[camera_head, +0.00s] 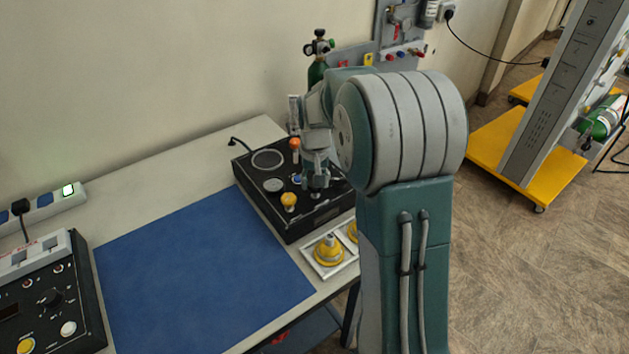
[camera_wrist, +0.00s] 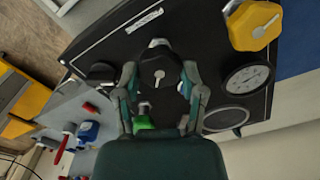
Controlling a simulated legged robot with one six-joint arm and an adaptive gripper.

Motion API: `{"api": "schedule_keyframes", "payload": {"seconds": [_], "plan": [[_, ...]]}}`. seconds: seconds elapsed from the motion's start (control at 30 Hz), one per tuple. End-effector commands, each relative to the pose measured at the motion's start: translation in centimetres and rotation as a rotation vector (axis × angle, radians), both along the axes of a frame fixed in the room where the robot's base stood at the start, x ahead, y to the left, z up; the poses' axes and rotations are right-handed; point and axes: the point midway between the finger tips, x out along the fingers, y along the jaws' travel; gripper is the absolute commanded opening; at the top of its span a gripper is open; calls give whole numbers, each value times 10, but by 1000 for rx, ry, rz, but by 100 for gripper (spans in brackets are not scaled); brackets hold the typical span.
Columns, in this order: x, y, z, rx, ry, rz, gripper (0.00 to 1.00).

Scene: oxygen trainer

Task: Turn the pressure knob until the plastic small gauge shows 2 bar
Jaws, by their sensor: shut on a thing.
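A black box panel (camera_head: 243,181) on the table carries the gauges and knobs. My gripper (camera_head: 317,187) reaches down onto the panel's right part. In the wrist view my gripper (camera_wrist: 159,78) is shut on a black round knob (camera_wrist: 158,66) with a pale pointer mark, one finger on each side. In the head view my gripper mostly hides this knob. A small round gauge (camera_head: 273,185) with a pale face sits left of my gripper; it also shows in the wrist view (camera_wrist: 247,78). Its needle and figures are too small to read.
A yellow knob (camera_head: 289,201) and an orange-topped part (camera_head: 295,143) stand close to my gripper. A larger round dial (camera_head: 268,158) lies behind the small gauge. Yellow fittings (camera_head: 328,250) sit in front of the panel. The blue mat (camera_head: 200,270) is clear.

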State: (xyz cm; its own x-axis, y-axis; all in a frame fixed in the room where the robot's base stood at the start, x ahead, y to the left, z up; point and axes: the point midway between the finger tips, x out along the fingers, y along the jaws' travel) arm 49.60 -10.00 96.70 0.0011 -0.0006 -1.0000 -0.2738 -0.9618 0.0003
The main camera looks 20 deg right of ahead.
Motion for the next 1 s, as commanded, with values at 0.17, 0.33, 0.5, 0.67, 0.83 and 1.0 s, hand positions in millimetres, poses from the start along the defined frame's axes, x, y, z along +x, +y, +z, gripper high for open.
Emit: {"api": "schedule_keyframes", "payload": {"seconds": [0.17,0.33,0.5,0.67,0.83,1.0], "plan": [[-3,1,-4,3,13,-41,5],[-3,1,-4,3,13,-54,5],[-3,1,-4,3,14,-54,5],[-3,1,-4,3,14,-54,66],[-2,1,-2,3,9,-53,87],[-1,0,-1,1,5,-53,87]]}}
